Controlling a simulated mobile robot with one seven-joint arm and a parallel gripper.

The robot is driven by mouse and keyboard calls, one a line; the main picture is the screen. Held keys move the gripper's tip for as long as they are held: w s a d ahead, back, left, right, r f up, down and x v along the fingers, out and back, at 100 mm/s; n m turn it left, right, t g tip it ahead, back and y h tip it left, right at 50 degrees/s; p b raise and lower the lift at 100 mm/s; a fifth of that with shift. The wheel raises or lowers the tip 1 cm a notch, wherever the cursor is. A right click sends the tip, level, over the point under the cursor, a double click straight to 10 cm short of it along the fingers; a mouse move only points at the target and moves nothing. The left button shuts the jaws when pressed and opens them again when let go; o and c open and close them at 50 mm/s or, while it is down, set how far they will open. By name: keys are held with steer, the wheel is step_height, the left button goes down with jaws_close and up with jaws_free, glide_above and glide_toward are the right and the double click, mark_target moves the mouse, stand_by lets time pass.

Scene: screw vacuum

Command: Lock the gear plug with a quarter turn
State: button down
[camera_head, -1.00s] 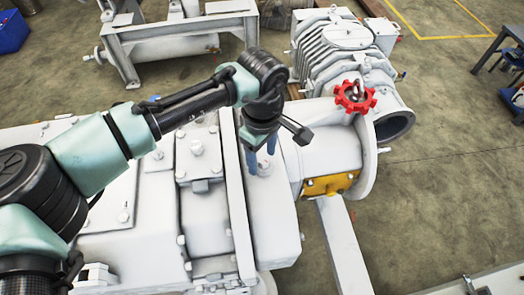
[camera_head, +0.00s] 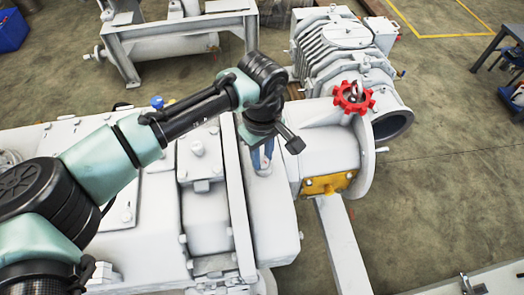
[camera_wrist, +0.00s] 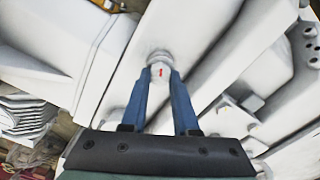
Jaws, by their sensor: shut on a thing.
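The gear plug (camera_wrist: 159,72) is a small round white plug with a red mark on its top. It sits on the white gear housing (camera_head: 272,220). My gripper (camera_wrist: 160,76) has two blue fingers pointing down, shut on the plug from both sides. In the head view my gripper (camera_head: 262,165) stands over the housing top, and the fingers and wrist hide most of the plug. In the wrist view the red mark is a short stroke, nearly upright in the picture.
A red handwheel (camera_head: 354,97) stands right of my wrist, near the ribbed white motor (camera_head: 340,60). A yellow plate (camera_head: 327,185) is on the housing flange. A blue knob (camera_head: 157,102) is behind my arm. Open floor lies to the right.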

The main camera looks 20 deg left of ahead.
steer(key=m+p, duration=0.1)
steer(key=m, duration=0.2)
steer(key=shift+m, duration=0.3)
steer(key=shift+s+f+m, duration=0.1)
steer(key=shift+f+m, duration=0.05)
steer(key=shift+m, duration=0.65)
steer(key=c, duration=0.6)
jaws_free()
steer(key=shift+a, duration=0.1)
steer(key=shift+r, duration=0.35)
step_height(320, 180, up, 12)
steer(key=shift+r+p, duration=0.2)
steer(key=shift+p, duration=0.2)
